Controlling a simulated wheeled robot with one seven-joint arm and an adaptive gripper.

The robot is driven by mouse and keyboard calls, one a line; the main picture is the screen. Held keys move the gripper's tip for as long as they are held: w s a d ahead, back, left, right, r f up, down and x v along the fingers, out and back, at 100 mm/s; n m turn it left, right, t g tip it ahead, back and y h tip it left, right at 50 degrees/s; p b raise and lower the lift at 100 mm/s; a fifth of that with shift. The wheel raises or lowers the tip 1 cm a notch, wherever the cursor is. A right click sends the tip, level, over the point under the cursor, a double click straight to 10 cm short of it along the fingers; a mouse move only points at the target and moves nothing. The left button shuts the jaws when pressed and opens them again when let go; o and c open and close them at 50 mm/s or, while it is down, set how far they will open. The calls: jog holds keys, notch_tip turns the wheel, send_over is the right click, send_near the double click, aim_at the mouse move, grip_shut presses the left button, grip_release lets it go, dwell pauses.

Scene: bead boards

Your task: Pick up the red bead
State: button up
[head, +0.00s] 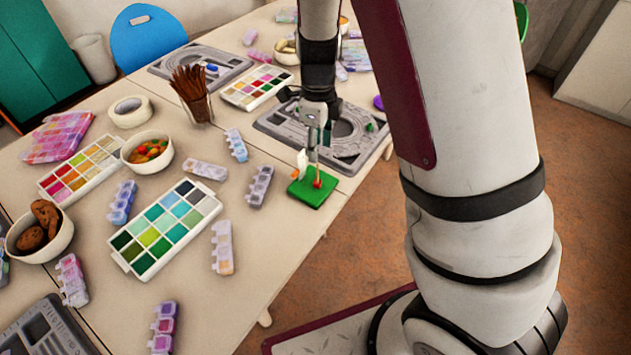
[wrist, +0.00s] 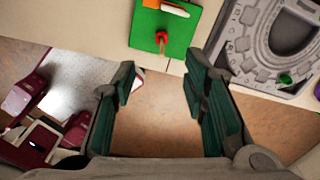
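The red bead (head: 317,184) is on a small green board (head: 305,197) at the table's near right edge. In the wrist view the red bead (wrist: 161,37) shows on the green board (wrist: 185,38), near its lower middle. A thin upright piece shows by the bead; I cannot tell exactly how they join. My gripper (wrist: 158,90) is open and empty, its two dark green pads spread apart. In the wrist view the bead lies beyond the fingertips, not between them. In the head view my gripper (head: 312,128) hangs above and behind the board.
An orange and white piece (head: 301,163) stands on the board's back left part. A grey bead tray (head: 345,160) lies just behind. A clear bead box (head: 260,187) and a green paint palette (head: 165,228) lie left. The floor (head: 390,240) drops away right.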

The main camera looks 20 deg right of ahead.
aim_at(317, 179)
notch_tip(317, 179, down, 13)
jog(key=shift+w+r+b, duration=0.1)
jog(key=shift+w+b, duration=0.05)
jog(key=shift+b, duration=0.5)
jog(key=shift+c, duration=0.6)
jog(key=c, duration=0.6)
